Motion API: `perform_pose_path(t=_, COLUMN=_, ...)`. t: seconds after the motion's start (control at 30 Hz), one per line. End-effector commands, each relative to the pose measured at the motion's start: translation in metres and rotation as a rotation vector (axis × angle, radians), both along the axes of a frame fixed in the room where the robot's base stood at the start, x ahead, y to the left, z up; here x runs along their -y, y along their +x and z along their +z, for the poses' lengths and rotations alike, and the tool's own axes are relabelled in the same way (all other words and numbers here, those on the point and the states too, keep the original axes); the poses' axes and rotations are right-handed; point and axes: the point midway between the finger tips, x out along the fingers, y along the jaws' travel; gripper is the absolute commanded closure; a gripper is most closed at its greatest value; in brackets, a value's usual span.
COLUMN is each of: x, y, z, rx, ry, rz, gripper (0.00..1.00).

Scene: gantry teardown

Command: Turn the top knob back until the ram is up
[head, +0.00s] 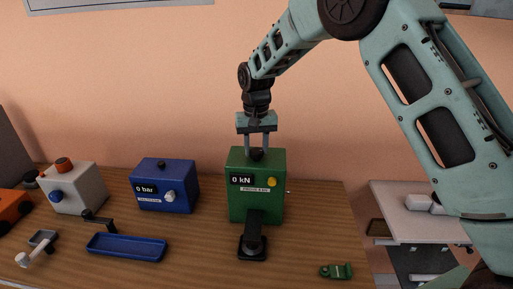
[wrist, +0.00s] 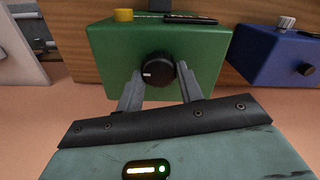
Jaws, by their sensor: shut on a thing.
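The green press box (head: 262,200) stands on the wooden bench, with a "0 kN" display and a yellow button on its front. Its top knob (wrist: 157,69) is black and round with a white mark, which points left in the wrist view. My gripper (head: 257,150) points straight down over the box, its two fingers around the knob. In the wrist view my gripper (wrist: 160,88) has one finger on each side of the knob. The black ram (head: 254,229) at the front of the box sits above a black base (head: 252,248); any gap between them is hard to tell.
A blue box (head: 164,187) reading "0 bar" and a white box (head: 72,190) stand to the left. A blue tray (head: 127,248) lies in front of them. A small green part (head: 337,271) lies at the front right. A white table (head: 420,203) stands beyond the bench's right edge.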

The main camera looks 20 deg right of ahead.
Motion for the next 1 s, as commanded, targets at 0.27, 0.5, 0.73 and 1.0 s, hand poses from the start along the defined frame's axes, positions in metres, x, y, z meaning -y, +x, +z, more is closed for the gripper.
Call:
perform_pose_path(t=0.27, x=-0.0014, y=0.0007, z=0.001, rx=0.003, ry=0.002, rz=0.261, gripper=0.86)
perform_pose_path(t=0.5, x=-0.002, y=0.0006, z=0.0013, rx=0.003, ry=0.0, rz=0.489, gripper=0.86)
perform_pose_path(t=0.73, x=-0.003, y=0.0001, z=0.0016, rx=0.003, ry=0.001, rz=0.707, gripper=0.86)
perform_pose_path(t=1.0, x=-0.0037, y=-0.0005, z=0.0021, rx=0.004, ry=0.0, rz=0.963, gripper=0.86)
